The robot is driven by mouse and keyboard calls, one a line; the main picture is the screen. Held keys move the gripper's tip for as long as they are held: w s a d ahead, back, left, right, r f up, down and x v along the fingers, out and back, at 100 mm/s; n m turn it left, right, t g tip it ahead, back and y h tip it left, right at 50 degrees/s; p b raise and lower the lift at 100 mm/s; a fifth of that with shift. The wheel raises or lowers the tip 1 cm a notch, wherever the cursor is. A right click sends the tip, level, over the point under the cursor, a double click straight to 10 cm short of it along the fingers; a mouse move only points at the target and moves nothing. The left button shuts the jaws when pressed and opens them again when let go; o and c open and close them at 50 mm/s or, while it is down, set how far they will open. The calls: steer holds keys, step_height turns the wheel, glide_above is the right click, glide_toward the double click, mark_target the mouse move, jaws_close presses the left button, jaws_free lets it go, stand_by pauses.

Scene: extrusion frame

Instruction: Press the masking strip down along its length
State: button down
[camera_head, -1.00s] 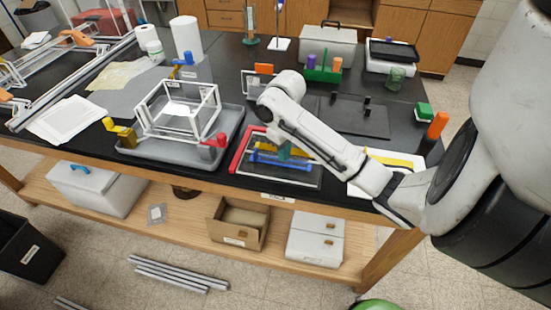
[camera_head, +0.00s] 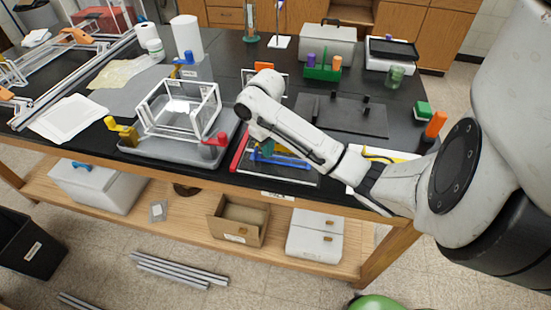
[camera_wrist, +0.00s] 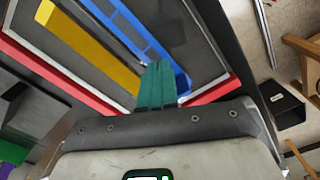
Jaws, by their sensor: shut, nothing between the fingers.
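A dark panel with a pale inner edge and a red border (camera_wrist: 75,77) lies on the bench. It carries a long blue strip with slots (camera_wrist: 126,26) and a wide yellow strip (camera_wrist: 88,45). I cannot tell which is the masking strip. In the head view the blue strip (camera_head: 290,161) shows beside my arm; the yellow one is mostly hidden behind it. My gripper (camera_wrist: 155,68) has teal fingers, shut together and empty. The tips overlap the near edge of the blue strip in the wrist view; I cannot tell whether they touch it. The head view shows the gripper (camera_head: 267,147) low over the panel.
A grey tray (camera_head: 160,148) with a white frame (camera_head: 180,108) stands close on the left, with yellow (camera_head: 122,131) and red (camera_head: 214,141) clamps. A black mat (camera_head: 335,117) lies behind my arm. The panel sits near the bench's front edge.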

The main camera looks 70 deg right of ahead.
steer(key=shift+f+b, duration=0.5)
steer(key=shift+f, duration=0.25)
steer(key=shift+f, duration=0.15)
stand_by(1.4)
steer(key=shift+r+p, duration=0.8)
steer(key=shift+p, duration=0.3)
